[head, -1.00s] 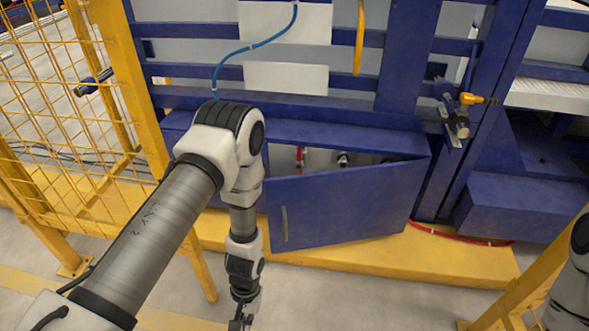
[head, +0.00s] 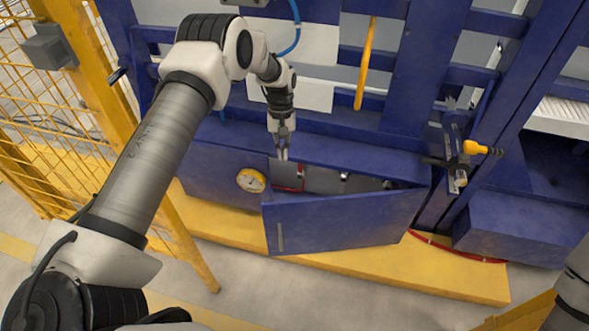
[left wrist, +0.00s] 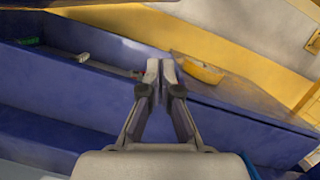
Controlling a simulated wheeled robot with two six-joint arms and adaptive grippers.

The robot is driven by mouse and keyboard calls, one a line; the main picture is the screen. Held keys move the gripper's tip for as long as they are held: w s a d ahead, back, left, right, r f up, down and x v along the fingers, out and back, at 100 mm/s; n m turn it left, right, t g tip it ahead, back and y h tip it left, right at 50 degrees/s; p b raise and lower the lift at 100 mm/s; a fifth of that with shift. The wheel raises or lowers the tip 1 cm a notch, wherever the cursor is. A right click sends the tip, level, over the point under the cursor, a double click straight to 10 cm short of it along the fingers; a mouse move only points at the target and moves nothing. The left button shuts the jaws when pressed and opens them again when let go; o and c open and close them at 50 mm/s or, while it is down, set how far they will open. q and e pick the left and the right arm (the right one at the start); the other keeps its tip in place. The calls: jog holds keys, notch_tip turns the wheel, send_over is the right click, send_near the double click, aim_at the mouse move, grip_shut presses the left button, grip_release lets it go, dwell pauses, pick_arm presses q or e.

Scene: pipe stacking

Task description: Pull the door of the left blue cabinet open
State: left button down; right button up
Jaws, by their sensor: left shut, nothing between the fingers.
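The blue cabinet door (head: 345,221) stands partly open in the head view. Its left edge is swung out toward me, and its right edge meets the cabinet front. A vertical grey handle (head: 280,237) is near its left edge. The dark opening behind it shows a red item (head: 299,178) and small pale fittings. My left gripper (head: 282,153) points down at the cabinet's top front edge, above the left end of this opening. It is shut and empty; its closed fingers also show in the left wrist view (left wrist: 160,72). I cannot tell whether they touch the door. My right gripper is out of view.
A yellow base ledge (head: 340,258) runs below. A yellow mesh fence (head: 70,110) stands left. A clamp-like fixture (head: 456,150) projects at right. The floor in front is clear.

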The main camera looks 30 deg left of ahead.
pick_arm(q)
jog(key=s+d+f+b, duration=0.1)
jog(key=s+d+f, duration=0.2)
jog(key=f, duration=0.6)
jog(key=shift+s+d, duration=0.15)
jog(key=shift+s, duration=1.15)
jog(key=shift+f, duration=0.1)
